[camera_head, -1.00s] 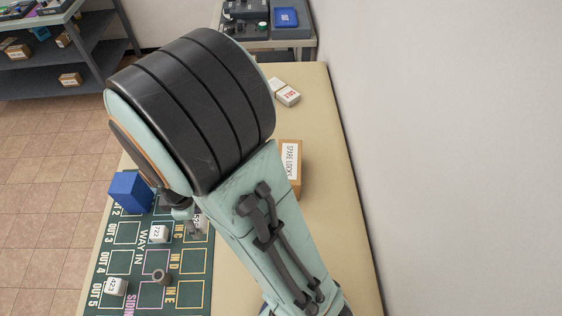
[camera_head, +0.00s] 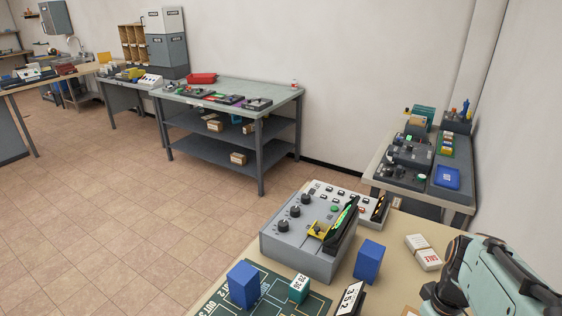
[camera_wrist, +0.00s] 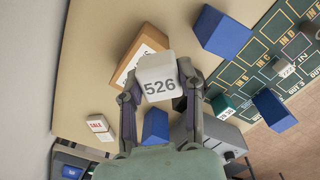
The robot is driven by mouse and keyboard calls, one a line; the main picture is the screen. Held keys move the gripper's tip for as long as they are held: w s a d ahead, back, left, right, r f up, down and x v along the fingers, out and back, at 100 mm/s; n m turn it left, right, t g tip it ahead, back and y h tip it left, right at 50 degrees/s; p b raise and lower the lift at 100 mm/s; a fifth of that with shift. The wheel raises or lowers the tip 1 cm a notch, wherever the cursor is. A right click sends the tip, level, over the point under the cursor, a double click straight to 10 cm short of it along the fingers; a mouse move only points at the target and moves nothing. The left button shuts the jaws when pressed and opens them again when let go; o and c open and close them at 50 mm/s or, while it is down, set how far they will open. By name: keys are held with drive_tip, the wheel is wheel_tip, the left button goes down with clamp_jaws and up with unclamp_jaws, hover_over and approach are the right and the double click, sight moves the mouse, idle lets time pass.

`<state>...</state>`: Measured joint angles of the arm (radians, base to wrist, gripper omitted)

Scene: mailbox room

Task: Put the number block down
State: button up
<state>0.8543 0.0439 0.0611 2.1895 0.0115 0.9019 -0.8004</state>
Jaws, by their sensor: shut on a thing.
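My gripper (camera_wrist: 158,82) is shut on a white number block (camera_wrist: 158,72) marked 526, seen in the wrist view. The block sits between the two fingers, above the tan table (camera_wrist: 85,60); its height cannot be told. The green marked board (camera_wrist: 262,58) lies to the right in the wrist view, with a small white number block (camera_wrist: 285,67) on it. The board's corner also shows in the head view (camera_head: 270,303). There my arm is at the lower right and the held block is not visible.
A cardboard box (camera_wrist: 145,45) lies close behind the held block. Blue blocks (camera_wrist: 222,32) (camera_head: 243,285) (camera_head: 368,262), a teal block (camera_head: 299,289) and a dark 352 sign (camera_head: 350,299) stand around the board. A grey console (camera_head: 305,250) stands beyond; SALE boxes (camera_head: 423,251) lie at right.

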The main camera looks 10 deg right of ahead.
drive_tip(key=w+d+f, duration=0.6)
drive_tip(key=f, duration=0.1)
drive_tip(key=shift+w+d+f, duration=0.15)
drive_tip(key=shift+d+f, duration=0.05)
drive_tip(key=shift+w+d+f, duration=0.1)
drive_tip(key=shift+f, duration=0.85)
drive_tip(key=shift+w+d+f, duration=0.1)
drive_tip(key=shift+f, duration=0.8)
drive_tip(key=shift+f, duration=0.1)
drive_tip(key=o, duration=0.9)
drive_tip(key=shift+o, duration=0.2)
